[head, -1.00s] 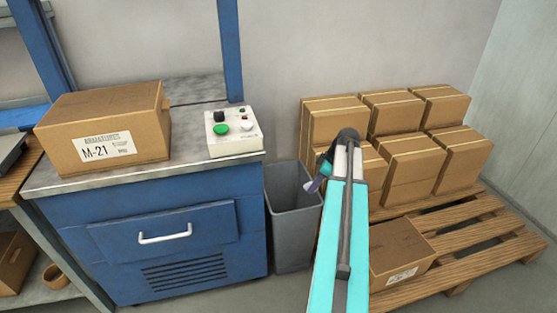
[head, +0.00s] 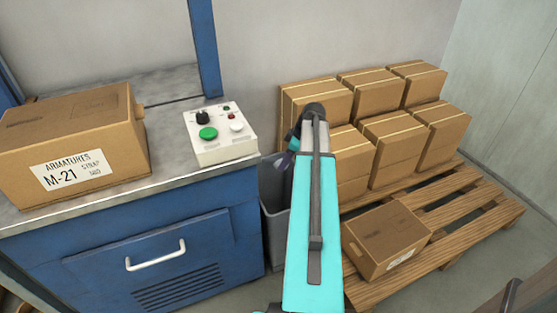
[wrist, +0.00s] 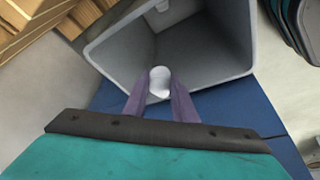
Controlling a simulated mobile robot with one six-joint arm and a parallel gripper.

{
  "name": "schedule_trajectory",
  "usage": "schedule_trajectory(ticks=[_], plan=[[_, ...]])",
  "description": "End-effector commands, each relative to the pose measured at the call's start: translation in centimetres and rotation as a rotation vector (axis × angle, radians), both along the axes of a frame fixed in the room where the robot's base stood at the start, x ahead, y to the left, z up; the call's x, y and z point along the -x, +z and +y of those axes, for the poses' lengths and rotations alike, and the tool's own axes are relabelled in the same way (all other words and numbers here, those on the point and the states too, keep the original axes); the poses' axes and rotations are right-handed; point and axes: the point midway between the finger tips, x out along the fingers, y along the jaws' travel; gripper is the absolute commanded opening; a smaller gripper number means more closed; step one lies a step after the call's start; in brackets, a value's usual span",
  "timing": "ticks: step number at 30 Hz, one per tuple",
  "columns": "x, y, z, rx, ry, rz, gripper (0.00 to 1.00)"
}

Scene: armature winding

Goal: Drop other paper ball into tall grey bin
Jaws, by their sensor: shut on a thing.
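The tall grey bin (head: 274,215) stands on the floor between the blue cabinet and the pallet, partly hidden behind my arm in the head view. In the wrist view its open mouth and inner walls (wrist: 215,40) lie ahead of my gripper (wrist: 159,88). The gripper's purple fingers are shut on a white paper ball (wrist: 159,78), which shows over the bin's opening. In the head view my gripper (head: 283,160) is at the bin's top, and the ball is hidden.
A blue cabinet (head: 210,240) with a control box (head: 222,150) and an M-21 carton (head: 75,150) stands left of the bin. On the right a wooden pallet (head: 480,215) bears several stacked cartons (head: 393,140) and a single low carton (head: 385,240).

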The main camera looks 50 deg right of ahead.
Motion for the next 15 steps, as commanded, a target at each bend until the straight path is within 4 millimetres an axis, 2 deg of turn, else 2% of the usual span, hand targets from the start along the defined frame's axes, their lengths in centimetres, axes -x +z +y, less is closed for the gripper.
schedule_trajectory(ticks=[8,15], plan=[[-0.8,-0.2,0.9,0.000,0.015,0.000,0.04],[-1.0,-1.5,1.3,0.000,0.021,0.000,0.04]])
